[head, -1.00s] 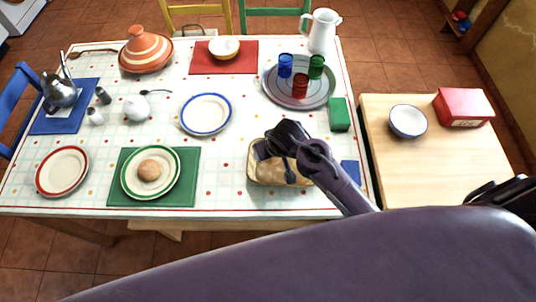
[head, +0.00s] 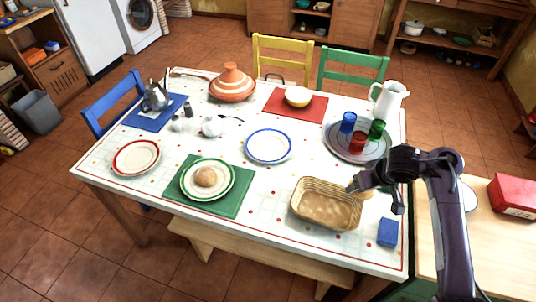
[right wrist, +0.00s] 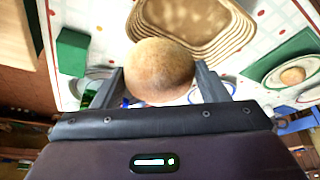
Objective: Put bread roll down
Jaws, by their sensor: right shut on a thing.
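A round brown bread roll (right wrist: 160,70) is between the two fingers of my right gripper (right wrist: 160,85), seen close in the right wrist view. In the head view my right gripper (head: 358,187) is at the right rim of the wicker basket (head: 296,205), and the roll is mostly hidden there. The basket also shows beyond the roll in the right wrist view (right wrist: 236,32). Another roll (head: 206,177) lies on a green-rimmed plate (head: 190,191) on a green mat (head: 240,196). My left gripper is not in view.
A blue block (head: 388,232) lies near the table's front right corner. A tray (head: 336,146) with coloured cups and a white jug (head: 390,100) stand behind my right arm. A blue-rimmed plate (head: 268,146) is empty. A bench (head: 255,248) stands along the front.

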